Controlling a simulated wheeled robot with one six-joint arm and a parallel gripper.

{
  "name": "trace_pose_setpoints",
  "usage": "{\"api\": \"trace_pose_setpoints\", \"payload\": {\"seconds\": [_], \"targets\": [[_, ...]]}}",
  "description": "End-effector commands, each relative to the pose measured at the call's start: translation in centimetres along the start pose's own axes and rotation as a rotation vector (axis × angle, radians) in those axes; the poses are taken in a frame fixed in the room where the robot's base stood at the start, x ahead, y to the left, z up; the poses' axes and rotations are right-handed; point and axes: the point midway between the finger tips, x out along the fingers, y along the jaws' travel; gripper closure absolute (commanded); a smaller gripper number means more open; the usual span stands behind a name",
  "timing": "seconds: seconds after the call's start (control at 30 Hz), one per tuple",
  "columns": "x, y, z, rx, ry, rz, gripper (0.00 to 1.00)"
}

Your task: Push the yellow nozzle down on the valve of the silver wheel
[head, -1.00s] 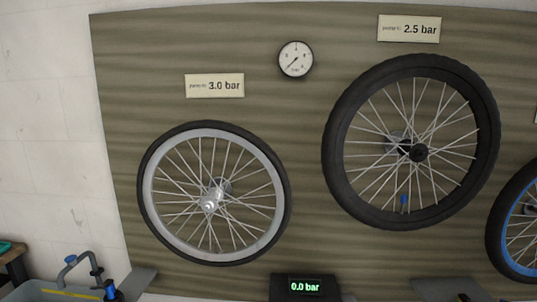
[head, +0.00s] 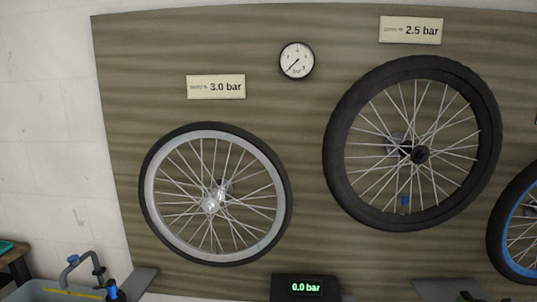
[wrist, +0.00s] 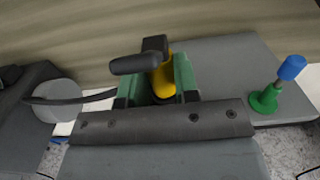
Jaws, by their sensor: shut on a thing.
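The silver wheel (head: 149,203), with a silver rim and black tyre, hangs on the board at the left in the head view. I cannot make out its valve clearly. The yellow nozzle (wrist: 163,84), with a black lever (wrist: 135,65) on top, is between the green fingers of my gripper (wrist: 160,80) in the wrist view. My gripper is shut on it, and the fingers hide part of its body. A dark hose (wrist: 80,100) runs left from it. No wheel shows in the wrist view. The gripper does not show in the head view.
A black-rimmed wheel (head: 337,150) with a blue cap (head: 405,201) and a blue-rimmed wheel (head: 508,225) hang to the right. A display (head: 306,287) reads 0.0 bar. A green stand with a blue top (wrist: 265,101) is right of my gripper.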

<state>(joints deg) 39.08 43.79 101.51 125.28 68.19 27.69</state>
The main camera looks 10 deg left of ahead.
Motion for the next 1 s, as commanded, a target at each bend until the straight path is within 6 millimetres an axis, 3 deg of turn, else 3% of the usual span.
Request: {"api": "trace_pose_setpoints", "payload": {"seconds": [0.57,1.0], "targets": [[-0.2,0.0,0.6,0.000,-0.001,0.000,0.92],[-4.6,-0.1,0.6,-0.001,0.000,-0.002,0.92]]}}
